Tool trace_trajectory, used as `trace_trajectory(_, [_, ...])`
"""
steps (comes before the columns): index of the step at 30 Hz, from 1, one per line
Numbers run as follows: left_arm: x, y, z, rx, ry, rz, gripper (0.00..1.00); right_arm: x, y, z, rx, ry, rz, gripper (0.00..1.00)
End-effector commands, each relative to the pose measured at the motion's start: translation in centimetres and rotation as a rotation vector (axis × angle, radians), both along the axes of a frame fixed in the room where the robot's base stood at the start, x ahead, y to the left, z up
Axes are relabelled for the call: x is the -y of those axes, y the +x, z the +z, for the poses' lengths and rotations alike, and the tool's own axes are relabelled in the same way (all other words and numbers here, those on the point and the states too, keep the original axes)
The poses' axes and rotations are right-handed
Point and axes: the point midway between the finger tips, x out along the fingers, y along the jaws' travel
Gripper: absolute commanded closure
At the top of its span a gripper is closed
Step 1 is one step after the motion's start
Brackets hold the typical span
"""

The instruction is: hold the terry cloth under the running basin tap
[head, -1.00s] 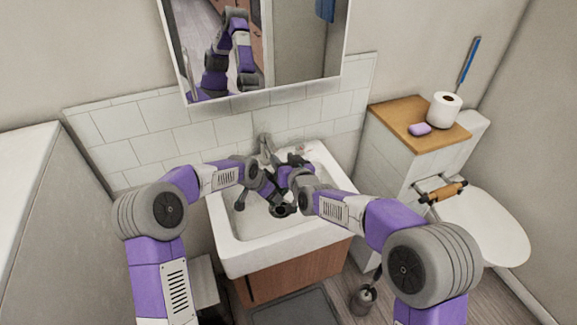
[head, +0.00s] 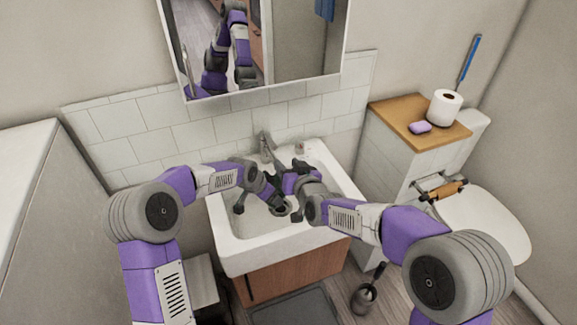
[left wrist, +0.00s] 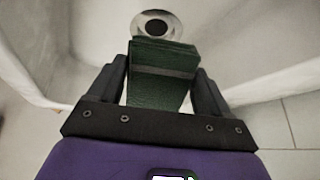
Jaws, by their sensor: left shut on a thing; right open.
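The terry cloth (left wrist: 160,85) is a dark green folded piece in the left wrist view. My left gripper (left wrist: 163,75) is shut on it, with one finger on each side. The cloth is over the white basin (left wrist: 90,20), and the drain (left wrist: 155,26) shows beyond its far end. In the head view my left gripper (head: 262,204) is low inside the basin; the cloth is hard to make out there. My right gripper (head: 286,173) is open and empty, close beside it at the right. The grey tap (head: 264,148) stands at the back of the basin. I cannot make out any water stream.
A mirror cabinet (head: 290,50) hangs above the tiled wall. At the right a wooden-topped shelf (head: 395,115) carries a toilet roll (head: 444,107) and a purple soap (head: 420,127), near the toilet (head: 490,220). A toilet brush (head: 365,295) stands on the floor. My two arms are close together over the basin.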

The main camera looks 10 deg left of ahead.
Motion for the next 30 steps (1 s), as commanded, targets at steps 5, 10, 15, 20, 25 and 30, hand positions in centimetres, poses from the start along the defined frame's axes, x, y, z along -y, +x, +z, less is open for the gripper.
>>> trace_trajectory(5, [0.4,-1.4,-0.1,0.000,0.000,-0.001,0.56,0.0,0.0,-0.8,0.000,0.000,0.000,0.56])
trace_trajectory(10, [0.8,-2.7,-0.1,0.002,0.001,0.000,0.56,0.0,0.0,-1.4,0.000,0.000,0.000,0.56])
trace_trajectory(15, [1.2,-4.0,-0.1,0.001,0.000,0.000,0.56,0.0,0.0,-2.0,0.000,0.000,0.000,0.56])
trace_trajectory(20, [1.5,-5.2,-0.1,0.002,0.001,0.000,0.56,0.0,0.0,-2.5,0.000,0.000,0.000,0.56])
trace_trajectory(25, [1.7,-6.0,0.0,0.001,0.000,0.000,0.56,0.0,0.0,-2.8,0.000,0.000,0.000,0.56])
trace_trajectory(30, [1.7,-6.0,0.0,0.001,0.000,0.001,0.56,0.0,0.0,-2.7,0.000,0.000,0.000,0.56])
